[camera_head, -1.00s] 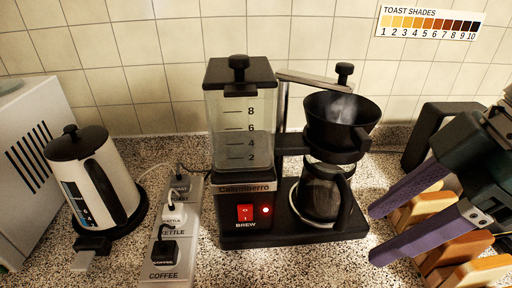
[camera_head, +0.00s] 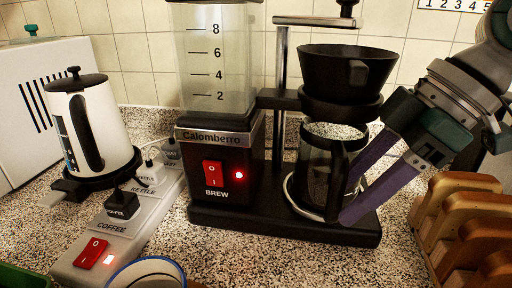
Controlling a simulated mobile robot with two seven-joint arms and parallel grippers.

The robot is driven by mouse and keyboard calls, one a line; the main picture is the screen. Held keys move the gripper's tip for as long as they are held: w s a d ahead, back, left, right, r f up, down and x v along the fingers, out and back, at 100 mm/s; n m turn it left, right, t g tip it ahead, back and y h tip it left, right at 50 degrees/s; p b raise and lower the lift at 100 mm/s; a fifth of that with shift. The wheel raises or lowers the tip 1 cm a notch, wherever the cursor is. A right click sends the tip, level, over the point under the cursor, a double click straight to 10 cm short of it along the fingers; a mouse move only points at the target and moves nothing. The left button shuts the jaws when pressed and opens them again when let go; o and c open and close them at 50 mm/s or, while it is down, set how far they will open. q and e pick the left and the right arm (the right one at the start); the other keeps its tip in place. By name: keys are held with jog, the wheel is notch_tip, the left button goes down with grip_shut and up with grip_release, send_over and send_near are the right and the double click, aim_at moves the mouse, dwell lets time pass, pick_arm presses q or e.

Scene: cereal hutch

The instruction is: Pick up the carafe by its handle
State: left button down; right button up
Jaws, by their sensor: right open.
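The glass carafe (camera_head: 316,178) stands upright on the black base of the Calomberro coffee maker (camera_head: 222,213), under the black filter basket (camera_head: 340,72). Its black handle (camera_head: 335,172) faces front right. My right gripper (camera_head: 350,200) is open, with its two purple fingers reaching in from the right. The fingertips are at the handle, one higher and one lower in the picture. I cannot tell whether they touch it or are around it. My left gripper is not in view.
Toast slices in a wooden rack (camera_head: 465,225) stand at the right, close to my right arm. A white kettle (camera_head: 92,130) and a power strip (camera_head: 118,222) are on the left. A blue-rimmed white vessel (camera_head: 148,272) is at the bottom edge. Speckled counter is free in front of the coffee maker.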

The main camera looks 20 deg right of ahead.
aim_at(333, 208)
jog(key=x, duration=0.4)
jog(key=shift+s+a, duration=0.1)
jog(key=shift+a, duration=0.1)
grip_shut()
dwell(0.3)
dwell(0.8)
jog(key=shift+r, duration=0.1)
